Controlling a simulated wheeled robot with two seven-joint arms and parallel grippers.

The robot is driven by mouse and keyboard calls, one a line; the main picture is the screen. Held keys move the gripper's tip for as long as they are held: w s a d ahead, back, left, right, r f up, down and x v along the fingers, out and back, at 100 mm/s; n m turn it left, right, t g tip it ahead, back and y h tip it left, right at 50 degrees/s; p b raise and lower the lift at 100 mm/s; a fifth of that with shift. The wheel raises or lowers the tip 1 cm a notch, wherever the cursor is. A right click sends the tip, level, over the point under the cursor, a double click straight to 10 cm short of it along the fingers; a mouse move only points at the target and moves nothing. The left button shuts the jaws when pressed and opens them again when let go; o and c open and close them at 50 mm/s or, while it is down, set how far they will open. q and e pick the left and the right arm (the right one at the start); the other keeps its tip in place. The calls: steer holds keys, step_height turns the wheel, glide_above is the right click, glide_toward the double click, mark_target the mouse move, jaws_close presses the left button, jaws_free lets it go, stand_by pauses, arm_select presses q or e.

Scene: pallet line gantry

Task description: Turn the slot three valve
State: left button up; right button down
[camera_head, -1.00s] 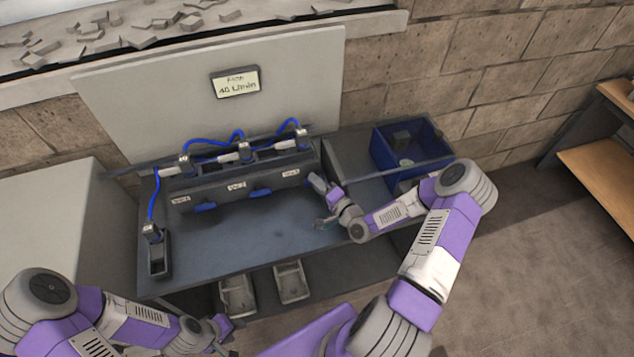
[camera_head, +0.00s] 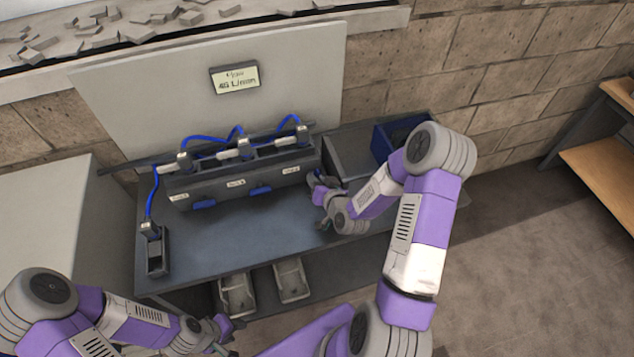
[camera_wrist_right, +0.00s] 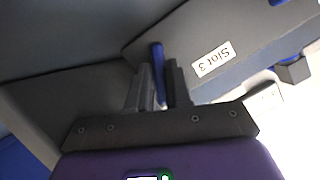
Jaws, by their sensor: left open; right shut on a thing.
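The slot rack (camera_head: 215,186) is a dark unit with labelled slots and blue valve levers on its lower front edge. The slot three label (camera_head: 291,170) is at its right end; it also shows in the right wrist view (camera_wrist_right: 213,60). My right gripper (camera_head: 316,182) is at the rack's right end and hides the slot three valve in the head view. In the right wrist view, the blue slot three valve lever (camera_wrist_right: 158,62) stands between my two fingers, which are shut on it. My left gripper (camera_head: 224,336) is open and empty, low in front of the bench.
Two other blue levers (camera_head: 204,204) (camera_head: 260,190) point forward from the rack. Blue hoses (camera_head: 210,139) run above it. A dark holder (camera_head: 157,254) stands at the bench's left. A blue bin (camera_head: 385,140) is partly hidden by my right arm. The bench middle is clear.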

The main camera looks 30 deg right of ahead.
steer(key=n+h+b, duration=0.1)
steer(key=n+g+h+b, duration=0.1)
steer(key=n+b, duration=0.1)
steer(key=shift+a, duration=0.25)
stand_by(0.4)
steer(key=c, duration=1.1)
jaws_free()
